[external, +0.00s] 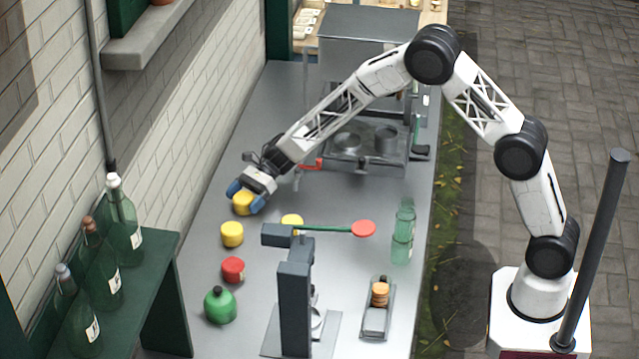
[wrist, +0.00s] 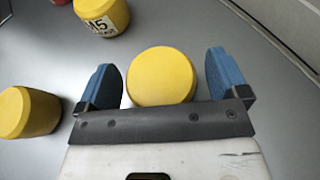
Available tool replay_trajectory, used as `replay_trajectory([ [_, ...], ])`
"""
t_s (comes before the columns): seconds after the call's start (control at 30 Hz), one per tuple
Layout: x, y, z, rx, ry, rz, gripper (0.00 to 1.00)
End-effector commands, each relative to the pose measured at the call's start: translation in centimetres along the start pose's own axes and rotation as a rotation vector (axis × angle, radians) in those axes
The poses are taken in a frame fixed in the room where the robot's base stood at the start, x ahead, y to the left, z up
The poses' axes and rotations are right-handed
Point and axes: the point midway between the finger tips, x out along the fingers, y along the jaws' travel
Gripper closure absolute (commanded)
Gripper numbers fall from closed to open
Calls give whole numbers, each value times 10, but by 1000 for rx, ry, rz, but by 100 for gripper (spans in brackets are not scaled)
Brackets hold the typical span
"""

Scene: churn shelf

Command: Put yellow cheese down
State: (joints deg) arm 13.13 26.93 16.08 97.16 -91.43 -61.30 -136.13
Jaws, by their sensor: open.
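A round yellow cheese (wrist: 162,76) sits between the two blue fingers of my gripper (wrist: 164,78) in the wrist view. Narrow gaps show between it and the fingers, so the gripper is open around it. In the external view my gripper (external: 246,196) is low over the grey counter near the wall, with this cheese (external: 243,207) between its fingers. A second yellow cheese (external: 232,234) stands just in front of it, and a third yellow cheese (external: 291,222) stands to the right.
A red cheese (external: 233,269) and a green round jar (external: 220,306) stand nearer the camera. A dark press (external: 294,300) with a green lever stands mid-counter. A green bottle (external: 403,232) and a tray (external: 376,322) are at right. Bottles line the green shelf (external: 150,285) at left.

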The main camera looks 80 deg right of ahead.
Motion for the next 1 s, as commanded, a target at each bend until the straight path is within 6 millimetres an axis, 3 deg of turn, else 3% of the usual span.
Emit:
replay_trajectory([
  [0.27,-23,-1,2,-1,-1,-3,8],
  [0.7,-91,-1,1,0,-1,-3,8],
  [1.0,-118,0,1,0,0,-1,8],
])
